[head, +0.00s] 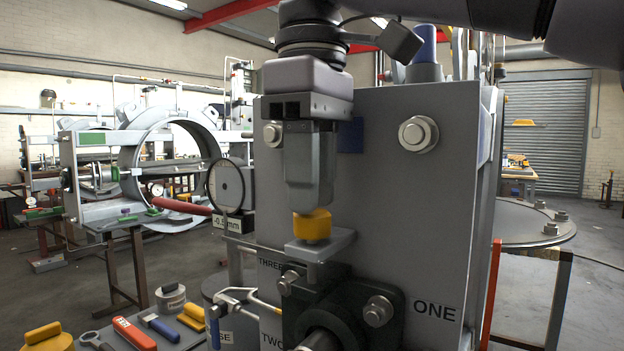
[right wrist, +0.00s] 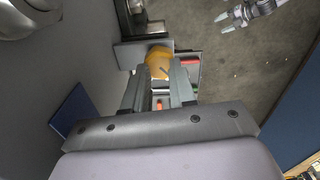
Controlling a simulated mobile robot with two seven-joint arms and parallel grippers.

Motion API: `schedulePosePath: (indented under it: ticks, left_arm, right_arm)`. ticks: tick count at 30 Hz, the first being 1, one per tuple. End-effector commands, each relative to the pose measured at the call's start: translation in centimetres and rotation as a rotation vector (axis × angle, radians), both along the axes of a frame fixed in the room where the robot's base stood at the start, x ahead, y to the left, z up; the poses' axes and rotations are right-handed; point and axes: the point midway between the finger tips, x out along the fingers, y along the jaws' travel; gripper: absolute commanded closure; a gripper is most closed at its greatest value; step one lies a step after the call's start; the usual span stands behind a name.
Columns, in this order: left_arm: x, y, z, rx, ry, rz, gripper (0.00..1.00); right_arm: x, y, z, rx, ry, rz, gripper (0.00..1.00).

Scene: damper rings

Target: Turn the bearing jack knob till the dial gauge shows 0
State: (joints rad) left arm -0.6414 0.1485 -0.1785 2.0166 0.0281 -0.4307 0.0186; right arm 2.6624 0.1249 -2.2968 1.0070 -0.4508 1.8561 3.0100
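The yellow bearing jack knob (head: 312,226) sits on a grey bracket (head: 318,247) on the front of a large grey block. My right gripper (head: 311,208) points straight down with its fingertips at the top of the knob. In the right wrist view its two fingers (right wrist: 158,72) are apart, one on each side of the knob (right wrist: 158,60); I see no clear contact. The dial gauge (head: 228,185) stands left of the gripper. Its readout (head: 228,222) shows a negative value starting -0, last digit unclear. My left gripper (right wrist: 232,18) shows small in the right wrist view, fingers apart.
The grey block (head: 420,200) is close behind the gripper, with large bolts protruding. Below the knob are a dark bearing housing (head: 345,312) and a silver clamp-like fitting (head: 240,300). A tray with tools, including a red-handled one (head: 134,334), lies at lower left.

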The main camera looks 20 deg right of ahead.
Motion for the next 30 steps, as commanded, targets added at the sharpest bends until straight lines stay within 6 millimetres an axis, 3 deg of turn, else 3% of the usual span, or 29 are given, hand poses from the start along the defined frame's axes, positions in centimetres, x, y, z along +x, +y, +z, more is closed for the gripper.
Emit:
schedulePosePath:
  ticks: [21, 30]
  left_arm:
    - [0.1, 0.1, 1.8, 0.002, -0.001, 0.002, 0.29]
    - [0.1, 0.2, 1.7, 0.002, -0.001, 0.002, 0.29]
  right_arm:
    - [0.0, 0.0, 2.0, -0.001, 0.001, 0.001, 0.75]
    - [0.0, 0.0, 2.0, -0.001, 0.001, 0.001, 0.75]
